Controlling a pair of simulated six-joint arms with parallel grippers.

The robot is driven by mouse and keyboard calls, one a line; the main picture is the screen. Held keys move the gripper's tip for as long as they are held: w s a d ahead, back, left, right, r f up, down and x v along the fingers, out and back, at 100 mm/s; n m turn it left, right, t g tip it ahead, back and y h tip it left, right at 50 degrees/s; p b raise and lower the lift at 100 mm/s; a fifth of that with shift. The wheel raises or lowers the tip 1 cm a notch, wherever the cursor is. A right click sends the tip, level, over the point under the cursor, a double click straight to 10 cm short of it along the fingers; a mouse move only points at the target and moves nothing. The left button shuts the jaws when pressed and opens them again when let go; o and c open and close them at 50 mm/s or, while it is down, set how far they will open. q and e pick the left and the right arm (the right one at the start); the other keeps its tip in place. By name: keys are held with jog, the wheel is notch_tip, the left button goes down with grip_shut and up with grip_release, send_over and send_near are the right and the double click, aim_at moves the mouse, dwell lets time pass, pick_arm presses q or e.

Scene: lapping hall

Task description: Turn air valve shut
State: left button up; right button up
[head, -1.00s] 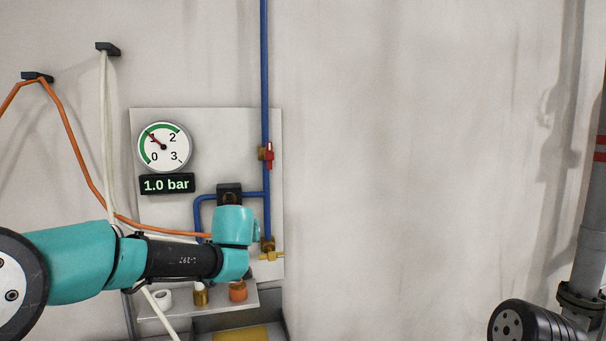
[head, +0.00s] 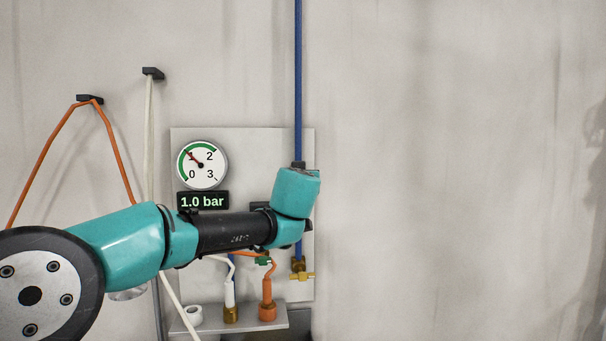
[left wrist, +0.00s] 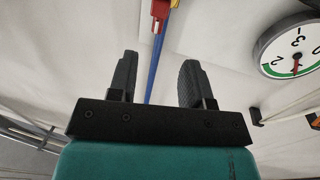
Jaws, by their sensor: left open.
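The red-handled valve (left wrist: 160,11) sits on the blue air pipe (left wrist: 157,55) at the top edge of the left wrist view, partly cut off. Its handle seems to lie along the pipe. In the head view my left arm hides it. My left gripper (left wrist: 157,62) is open and empty, its two dark fingers on either side of the pipe in the picture, short of the valve. I cannot tell the depth between them. The pressure gauge (head: 201,165) points near 1, and the display (head: 203,201) reads 1.0 bar. My right gripper is not in view.
A brass tap (head: 301,275) ends the blue pipe below my wrist. A small shelf (head: 272,328) holds a white roll (head: 192,315) and white and orange hose fittings. Orange and white hoses hang at the left from wall hooks. The wall at right is bare.

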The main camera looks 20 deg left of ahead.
pick_arm(q)
jog(key=x, duration=1.6)
jog(key=shift+a, duration=0.1)
grip_shut()
